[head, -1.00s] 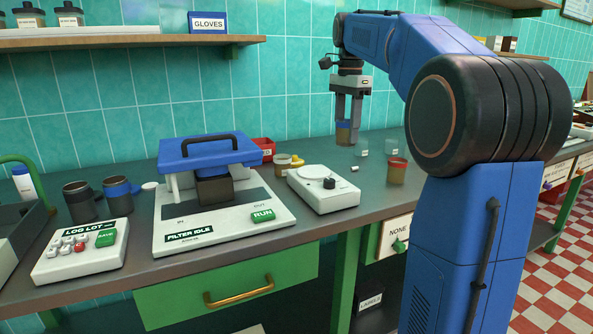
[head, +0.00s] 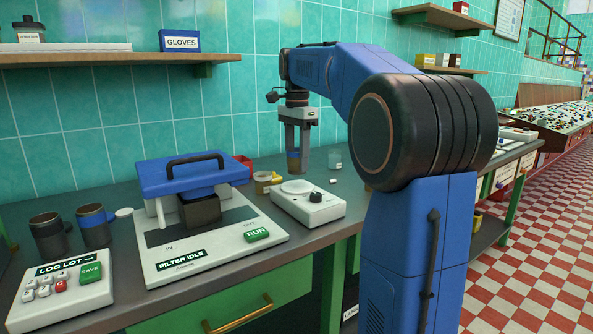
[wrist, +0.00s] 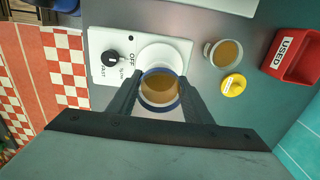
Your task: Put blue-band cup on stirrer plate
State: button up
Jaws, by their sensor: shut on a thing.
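My gripper (head: 298,158) is shut on the blue-band cup (head: 293,165), which holds a brown liquid. In the wrist view the blue-band cup (wrist: 160,91) sits between my gripper's two fingers (wrist: 160,95) and overlaps the near edge of the white round stirrer plate (wrist: 162,58). The stirrer (head: 318,207) is a white box with a black knob marked OFF and FAST, and its plate (head: 297,187) is bare in the head view. The cup is held upright above the bench, behind the plate.
A cup with brown liquid (wrist: 223,53), a yellow lid (wrist: 233,85) and a red USED bin (wrist: 296,57) are close by the stirrer. The filter machine (head: 210,240) fills the bench to the left.

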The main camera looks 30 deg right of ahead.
aim_at(297, 168)
jog(key=shift+f, duration=1.75)
jog(key=o, duration=1.2)
jog(key=shift+f, duration=0.15)
jog(key=shift+c, duration=0.2)
notch_tip(297, 168, up, 12)
